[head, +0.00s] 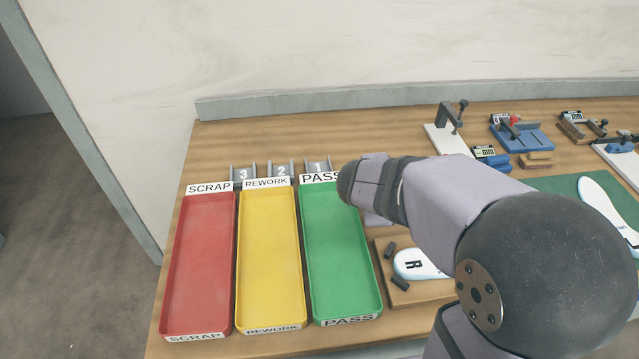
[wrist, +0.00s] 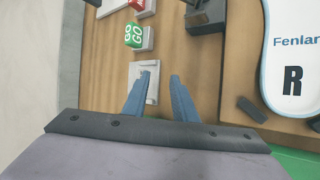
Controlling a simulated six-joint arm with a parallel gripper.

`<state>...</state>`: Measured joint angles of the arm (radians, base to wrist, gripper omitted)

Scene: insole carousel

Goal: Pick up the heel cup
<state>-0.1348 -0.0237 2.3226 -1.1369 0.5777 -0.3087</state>
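I cannot make out a heel cup for certain in either view. In the head view my own arm hides the gripper and part of the table. A white insole marked R (wrist: 292,55) lies right of the gripper; it also shows in the head view (head: 415,263), on a wooden board (head: 405,297).
Red SCRAP (head: 202,265), yellow REWORK (head: 270,260) and green PASS (head: 338,255) trays look empty. A green GO block (wrist: 134,35) stands beyond the fingers. Dark blocks (head: 399,283) lie beside the insole. A green mat (head: 560,185) and several fixtures (head: 520,135) are at right.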

